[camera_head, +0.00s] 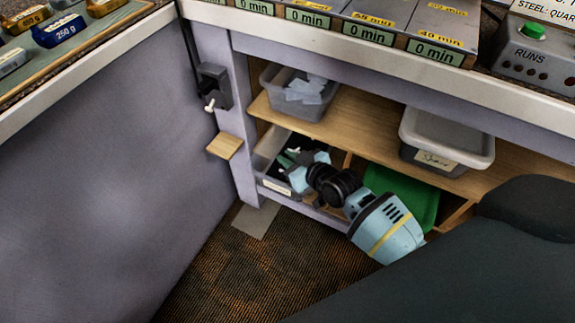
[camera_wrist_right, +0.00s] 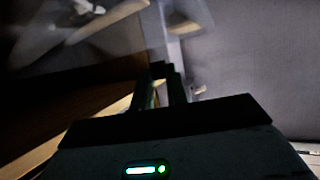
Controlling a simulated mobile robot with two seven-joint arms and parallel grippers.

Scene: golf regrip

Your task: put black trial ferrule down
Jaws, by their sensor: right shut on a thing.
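My right gripper (camera_head: 292,160) reaches into a grey labelled bin (camera_head: 277,186) on the lower shelf under the bench. In the right wrist view its two dark fingers (camera_wrist_right: 166,82) are close together, shut on a small dark thing at their tips. I take this to be the black trial ferrule, but it is too dark and small to make out clearly. The bin's contents are mostly hidden by my gripper and wrist. My left gripper is not in view.
A wooden shelf (camera_head: 330,125) runs just above the bin, holding a clear tub (camera_head: 299,92) and a lidded grey tub (camera_head: 446,141). A green panel (camera_head: 402,193) lies right of the bin. A bench leg (camera_head: 229,120) stands left. Carpeted floor (camera_head: 230,275) is open in front.

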